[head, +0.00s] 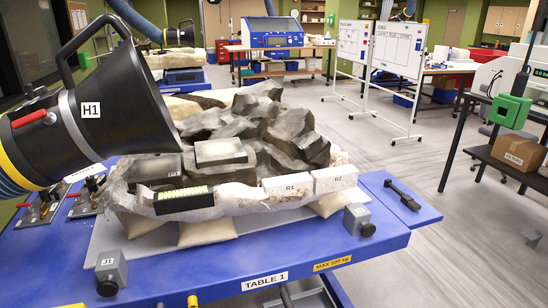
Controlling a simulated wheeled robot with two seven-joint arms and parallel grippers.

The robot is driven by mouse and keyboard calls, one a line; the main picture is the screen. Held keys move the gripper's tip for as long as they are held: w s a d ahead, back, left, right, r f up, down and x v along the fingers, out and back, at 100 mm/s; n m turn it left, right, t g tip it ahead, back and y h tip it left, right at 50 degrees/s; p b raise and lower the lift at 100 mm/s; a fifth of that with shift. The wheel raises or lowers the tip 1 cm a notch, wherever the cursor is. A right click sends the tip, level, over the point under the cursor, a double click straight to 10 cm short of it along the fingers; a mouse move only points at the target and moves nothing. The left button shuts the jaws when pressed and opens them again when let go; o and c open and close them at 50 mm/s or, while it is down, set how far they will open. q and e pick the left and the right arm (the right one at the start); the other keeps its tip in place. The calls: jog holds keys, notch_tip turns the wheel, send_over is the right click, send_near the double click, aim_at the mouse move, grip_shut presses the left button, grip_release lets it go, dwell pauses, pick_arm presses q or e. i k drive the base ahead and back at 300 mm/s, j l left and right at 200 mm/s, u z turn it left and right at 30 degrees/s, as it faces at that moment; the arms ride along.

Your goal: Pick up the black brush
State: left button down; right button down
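A dark elongated tool (402,194) lies on the right wing of the blue table (165,272) marked TABLE 1. It has a thin middle and thicker ends, and it may be the black brush; bristles cannot be made out at this size. Nothing touches it from above. Neither of my grippers shows in the head view.
A large grey fossil block (255,130) in white jacketing, with pieces R1 (287,188) and R2 (335,179), fills the table's middle. A big black hood H1 (115,110) overhangs the left. Grey blocks J1 (110,270) and another (358,219) stand near the front.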

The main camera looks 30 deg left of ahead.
aim_at(406, 200)
jog(key=u, duration=0.5)
jog(key=i+l+u, duration=0.45)
jog(key=l+u, duration=0.15)
jog(key=i+l, duration=0.2)
jog(key=l, duration=0.15)
jog(key=i+l+u, duration=0.1)
jog(key=l, duration=0.3)
jog(key=i+l, duration=0.25)
jog(key=i+l+u, duration=0.1)
jog(key=l, duration=0.4)
jog(key=i+l, duration=0.2)
jog(key=l, duration=0.15)
jog(key=u, duration=0.05)
